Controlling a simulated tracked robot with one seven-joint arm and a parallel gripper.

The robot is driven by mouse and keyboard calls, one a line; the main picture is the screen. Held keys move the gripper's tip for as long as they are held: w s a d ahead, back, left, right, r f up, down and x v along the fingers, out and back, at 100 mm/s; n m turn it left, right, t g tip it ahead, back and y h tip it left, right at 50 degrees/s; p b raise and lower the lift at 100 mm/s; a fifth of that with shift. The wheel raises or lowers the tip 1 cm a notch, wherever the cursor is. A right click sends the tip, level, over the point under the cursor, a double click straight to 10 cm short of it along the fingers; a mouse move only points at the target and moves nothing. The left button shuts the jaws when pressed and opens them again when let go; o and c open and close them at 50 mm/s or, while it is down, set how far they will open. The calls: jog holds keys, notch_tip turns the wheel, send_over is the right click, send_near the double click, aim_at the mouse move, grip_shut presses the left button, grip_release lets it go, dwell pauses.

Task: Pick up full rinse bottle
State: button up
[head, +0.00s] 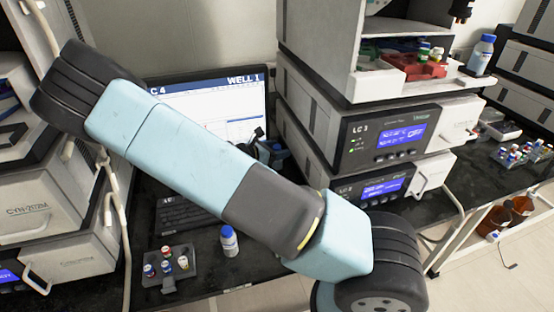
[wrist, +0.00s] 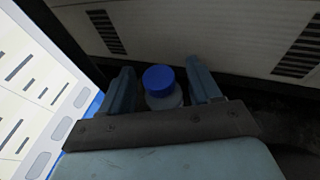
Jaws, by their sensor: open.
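My gripper (wrist: 160,66) is open in the wrist view, with one finger on each side of a bottle with a blue cap (wrist: 161,79). The bottle's pale body shows just below the cap; its lower part is hidden by my gripper. I cannot tell whether the fingers touch it or how full it is. In the head view my gripper (head: 272,150) is partly hidden behind my arm, between the monitor and the instrument stack, and this bottle cannot be made out. Another blue-capped white bottle (head: 229,241) stands on the front of the bench.
The monitor (head: 245,104) is close left of my gripper. The LC 3 instrument stack (head: 388,140) is on the right. A vial rack (head: 168,266) sits at the bench front.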

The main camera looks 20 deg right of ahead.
jog(key=c, duration=0.7)
